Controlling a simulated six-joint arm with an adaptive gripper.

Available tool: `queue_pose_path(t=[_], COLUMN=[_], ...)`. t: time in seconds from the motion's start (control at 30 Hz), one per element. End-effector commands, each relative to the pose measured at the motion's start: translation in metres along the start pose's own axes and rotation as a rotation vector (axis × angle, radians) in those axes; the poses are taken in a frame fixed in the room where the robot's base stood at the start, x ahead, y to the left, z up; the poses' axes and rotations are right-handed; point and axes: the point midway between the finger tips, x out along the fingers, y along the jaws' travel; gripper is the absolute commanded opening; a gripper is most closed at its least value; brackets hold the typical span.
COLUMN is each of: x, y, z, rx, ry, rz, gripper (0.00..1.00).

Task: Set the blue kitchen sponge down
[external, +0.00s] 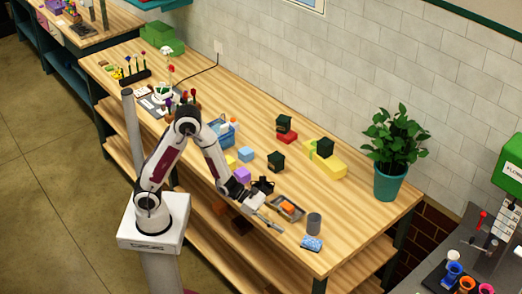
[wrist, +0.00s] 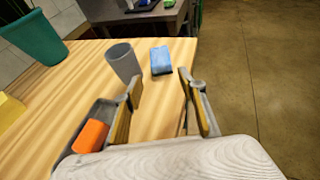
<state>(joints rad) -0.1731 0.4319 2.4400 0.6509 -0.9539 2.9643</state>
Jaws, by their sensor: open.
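The blue kitchen sponge (external: 311,244) lies on the wooden table near its front right edge. It also shows in the wrist view (wrist: 161,61), beyond my fingertips and near the table edge. My gripper (external: 272,222) is open and empty, to the left of the sponge in the external view. In the wrist view the two fingers of my gripper (wrist: 160,80) stand apart with bare table between them. The sponge looks clear of both fingers.
A grey cylinder (external: 314,223) stands just behind the sponge. A tray (wrist: 66,153) holding an orange block (wrist: 91,136) is beside my gripper. A potted plant (external: 388,184) stands at the right end. Bare table lies between cylinder and plant.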

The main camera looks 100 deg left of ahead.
Motion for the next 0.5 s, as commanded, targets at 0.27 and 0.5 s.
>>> queue_pose_path(t=[0.27,0.5], x=[-0.006,-0.025], y=[0.006,0.018], z=[0.007,0.019], rx=[-0.095,-0.341], ry=[0.023,0.066], rz=[0.035,0.125], gripper=[0.41,0.41])
